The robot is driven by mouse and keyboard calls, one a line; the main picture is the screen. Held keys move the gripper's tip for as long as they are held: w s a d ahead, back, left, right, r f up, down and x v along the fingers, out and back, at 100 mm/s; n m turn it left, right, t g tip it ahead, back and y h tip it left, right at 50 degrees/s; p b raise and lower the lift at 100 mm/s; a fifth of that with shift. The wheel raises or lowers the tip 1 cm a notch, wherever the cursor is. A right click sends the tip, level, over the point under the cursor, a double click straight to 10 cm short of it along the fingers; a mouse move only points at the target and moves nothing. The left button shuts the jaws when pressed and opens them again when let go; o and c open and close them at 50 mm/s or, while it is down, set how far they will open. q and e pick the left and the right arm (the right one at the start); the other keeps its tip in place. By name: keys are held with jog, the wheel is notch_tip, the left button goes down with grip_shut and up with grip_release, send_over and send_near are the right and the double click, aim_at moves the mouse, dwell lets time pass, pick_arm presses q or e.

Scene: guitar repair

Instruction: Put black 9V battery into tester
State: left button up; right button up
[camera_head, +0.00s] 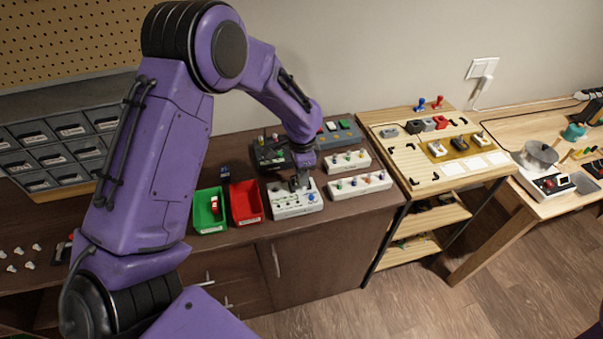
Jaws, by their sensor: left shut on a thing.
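The white tester (295,208) lies near the front edge of the dark brown cabinet top, with small dark marks and a blue round part on its face. My left gripper (299,185) points down right over the tester's back part. Its fingers are shut on a small dark thing, taken as the black 9V battery, which is mostly lost against the dark fingers. I cannot tell whether the battery touches the tester or is in its slot. My right gripper is out of view.
A green bin (197,214) and a red bin (235,215) stand left of the tester. White strips with colored knobs (360,184) lie to its right. A dark box (268,157) and a grey-blue pedal (338,139) are behind. A light wooden workbench (412,172) stands farther right.

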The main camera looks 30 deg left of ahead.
pick_arm(q)
jog(key=shift+r, duration=0.1)
dwell(0.3)
jog(key=shift+p, duration=0.95)
jog(key=shift+f+b, duration=0.4)
jog(key=shift+f, duration=0.5)
dwell(0.3)
jog(key=shift+r+p, duration=0.35)
jog(key=shift+p, duration=0.3)
jog(key=shift+p, duration=0.65)
dwell(0.3)
jog(key=shift+f, duration=0.4)
jog(key=shift+r, duration=0.15)
